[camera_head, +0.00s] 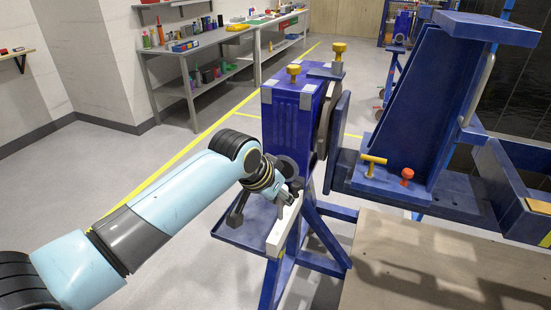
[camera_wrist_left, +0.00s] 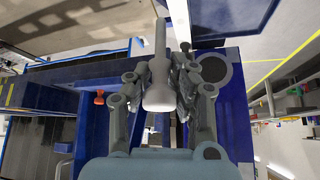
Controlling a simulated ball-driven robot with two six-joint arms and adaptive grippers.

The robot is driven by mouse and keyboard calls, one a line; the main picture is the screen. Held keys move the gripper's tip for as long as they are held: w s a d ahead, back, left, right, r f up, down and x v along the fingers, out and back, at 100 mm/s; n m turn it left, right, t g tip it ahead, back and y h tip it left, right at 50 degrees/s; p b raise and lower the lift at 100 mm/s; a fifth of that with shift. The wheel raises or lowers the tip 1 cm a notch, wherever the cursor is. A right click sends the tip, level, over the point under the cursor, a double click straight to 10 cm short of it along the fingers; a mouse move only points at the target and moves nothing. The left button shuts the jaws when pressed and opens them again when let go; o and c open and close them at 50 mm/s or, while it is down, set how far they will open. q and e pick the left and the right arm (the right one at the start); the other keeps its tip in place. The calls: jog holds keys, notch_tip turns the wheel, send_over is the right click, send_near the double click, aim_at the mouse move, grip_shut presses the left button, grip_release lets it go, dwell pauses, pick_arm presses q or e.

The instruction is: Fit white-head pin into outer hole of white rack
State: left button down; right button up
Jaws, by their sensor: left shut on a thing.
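My left gripper (camera_head: 284,194) is just above the white rack (camera_head: 283,226), a narrow white bar on the blue stand. In the left wrist view the gripper (camera_wrist_left: 160,72) is shut on the white-head pin (camera_wrist_left: 158,96). The pin's pale round head faces the camera and its grey shaft (camera_wrist_left: 160,38) points away, beside the end of the white rack (camera_wrist_left: 179,18). The rack's holes are not visible, and I cannot tell whether the shaft tip is in one. In the head view the gripper hides most of the pin. My right gripper is not in view.
A blue rotary jig (camera_head: 290,120) with yellow knobs stands behind the rack. A yellow-handled pin (camera_head: 374,161) and a red-headed pin (camera_head: 407,174) stand on the blue fixture to the right. A blue tray (camera_head: 245,238) sits below the gripper. Open floor lies to the left.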

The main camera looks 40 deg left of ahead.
pick_arm(q)
jog(key=shift+w+a+r+p, duration=0.1)
jog(key=shift+a+r+p, duration=0.3)
jog(key=shift+p, duration=0.05)
jog(key=shift+a+f+n+p, duration=0.2)
jog(key=shift+a+n+p, duration=0.1)
jog(key=shift+a, duration=0.05)
jog(key=shift+f, duration=0.1)
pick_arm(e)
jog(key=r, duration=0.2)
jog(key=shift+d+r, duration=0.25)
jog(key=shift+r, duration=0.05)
pick_arm(q)
notch_tip(320, 180, down, 6)
jog(key=b, duration=0.3)
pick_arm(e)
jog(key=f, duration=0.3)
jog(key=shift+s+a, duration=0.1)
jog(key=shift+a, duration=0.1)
pick_arm(q)
jog(key=shift+r, duration=0.2)
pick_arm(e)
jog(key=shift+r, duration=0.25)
